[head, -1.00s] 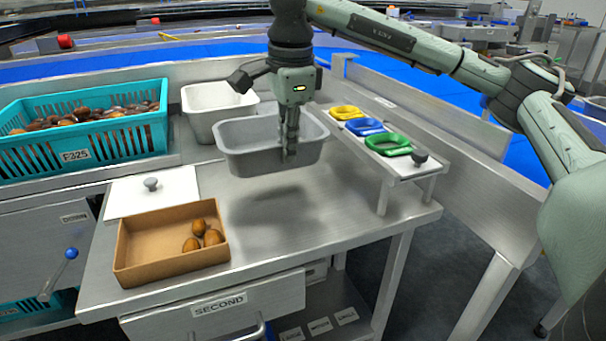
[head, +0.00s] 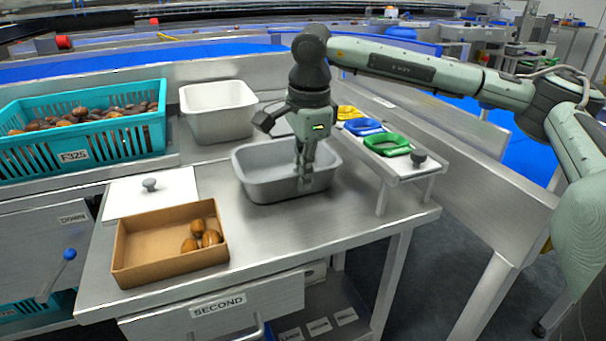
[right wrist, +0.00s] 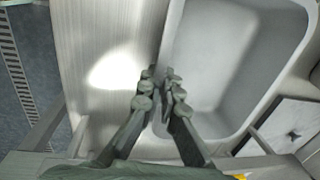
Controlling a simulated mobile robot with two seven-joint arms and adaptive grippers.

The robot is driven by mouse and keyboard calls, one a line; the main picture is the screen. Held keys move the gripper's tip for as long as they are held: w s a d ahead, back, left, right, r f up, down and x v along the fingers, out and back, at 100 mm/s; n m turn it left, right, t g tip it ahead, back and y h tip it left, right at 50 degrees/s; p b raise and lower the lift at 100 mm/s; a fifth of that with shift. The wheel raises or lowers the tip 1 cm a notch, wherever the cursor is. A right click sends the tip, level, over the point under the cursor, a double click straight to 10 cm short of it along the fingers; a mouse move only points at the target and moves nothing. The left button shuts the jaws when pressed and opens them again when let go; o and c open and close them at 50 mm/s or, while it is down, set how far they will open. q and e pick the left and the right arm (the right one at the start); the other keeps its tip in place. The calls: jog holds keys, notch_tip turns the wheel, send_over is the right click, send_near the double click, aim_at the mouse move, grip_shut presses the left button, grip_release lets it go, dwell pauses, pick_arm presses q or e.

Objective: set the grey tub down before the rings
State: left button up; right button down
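The grey tub (head: 262,185) is upright at the table top, left of the rack with the rings; I cannot tell whether a thin gap remains under it. My right gripper (head: 305,186) is shut on the tub's near right wall. In the right wrist view, the gripper's fingers (right wrist: 161,76) straddle the wall of the tub (right wrist: 215,60), and the inside is empty. The rings are yellow (head: 348,112), blue (head: 364,126) and green (head: 387,144), lying in a row on the raised rack (head: 402,168). My left gripper is not in view.
A white tub (head: 220,128) stands behind left. A cardboard box (head: 150,277) with several dates (head: 209,238) and a white lidded plate (head: 120,199) are at left. A teal crate (head: 125,143) holds many dates. Bare table lies in front of the grey tub.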

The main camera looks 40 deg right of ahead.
jog(key=c, duration=2.1)
grip_release()
jog(key=o, duration=0.4)
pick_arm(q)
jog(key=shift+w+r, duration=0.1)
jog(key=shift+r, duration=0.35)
